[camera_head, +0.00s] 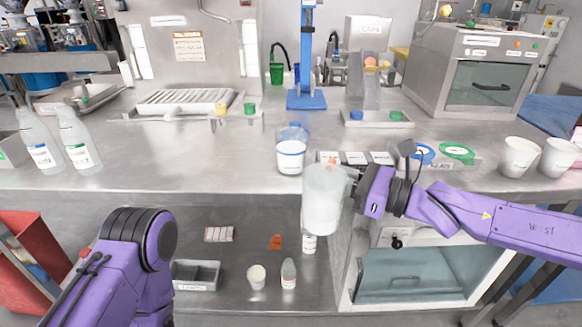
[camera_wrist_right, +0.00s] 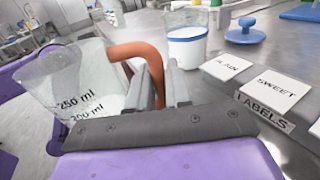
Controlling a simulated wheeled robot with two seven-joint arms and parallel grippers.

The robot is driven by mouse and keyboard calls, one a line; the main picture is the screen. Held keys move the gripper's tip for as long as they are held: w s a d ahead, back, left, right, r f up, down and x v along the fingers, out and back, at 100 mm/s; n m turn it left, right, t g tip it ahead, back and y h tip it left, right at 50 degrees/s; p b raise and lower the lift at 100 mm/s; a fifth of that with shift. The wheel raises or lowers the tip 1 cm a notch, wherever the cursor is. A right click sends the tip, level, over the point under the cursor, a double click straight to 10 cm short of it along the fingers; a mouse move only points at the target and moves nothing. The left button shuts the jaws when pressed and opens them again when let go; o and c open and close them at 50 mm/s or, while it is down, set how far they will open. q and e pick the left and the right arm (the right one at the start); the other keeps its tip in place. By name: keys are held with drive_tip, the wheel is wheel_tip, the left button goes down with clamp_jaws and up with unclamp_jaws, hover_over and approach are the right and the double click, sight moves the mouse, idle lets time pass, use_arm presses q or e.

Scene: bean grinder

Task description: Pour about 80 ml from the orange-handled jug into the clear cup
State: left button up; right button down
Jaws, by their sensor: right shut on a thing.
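The jug (camera_head: 322,198) is translucent with whitish contents and hangs roughly upright in front of the bench's front edge. Its orange handle (camera_wrist_right: 139,52) and its ml markings show in the right wrist view. My right gripper (camera_head: 353,186) is shut on the handle, at the jug's right side. A clear cup (camera_head: 291,156) with a blue band and white contents stands on the bench, behind and left of the jug; it also shows in the right wrist view (camera_wrist_right: 187,44). The jug and cup are apart. My left arm is at lower left; its gripper is out of view.
A blue knobbed lid (camera_wrist_right: 245,32) lies beside the cup. White label cards (camera_head: 354,158) lie right of it. Two white cups (camera_head: 518,158) stand at the far right, and two bottles (camera_head: 77,140) at the left. The bench left of the cup is clear.

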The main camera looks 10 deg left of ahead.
sight(292, 166)
drive_tip(key=a+r+m+t+h+b, duration=0.2)
drive_tip(key=a+t+b, duration=0.1)
drive_tip(key=a+b, duration=0.5)
use_arm(q)
wheel_tip(292, 166, down, 12)
drive_tip(key=b, duration=0.1)
drive_tip(key=shift+b, duration=0.35)
use_arm(e)
drive_tip(key=shift+w+d+r+m+t+h, duration=0.2)
drive_tip(key=shift+d+r+m+t+h, duration=0.05)
drive_tip(key=shift+r+m+t+h, duration=0.5)
drive_tip(key=shift+w+d+r+m+t+h, duration=0.25)
drive_tip(key=shift+r+m+t+h, duration=0.35)
drive_tip(key=shift+r, duration=0.3)
drive_tip(key=shift+w+d+r+m+t+h, duration=0.25)
drive_tip(key=shift+r+m+t+h, duration=0.35)
drive_tip(key=shift+r+t, duration=0.25)
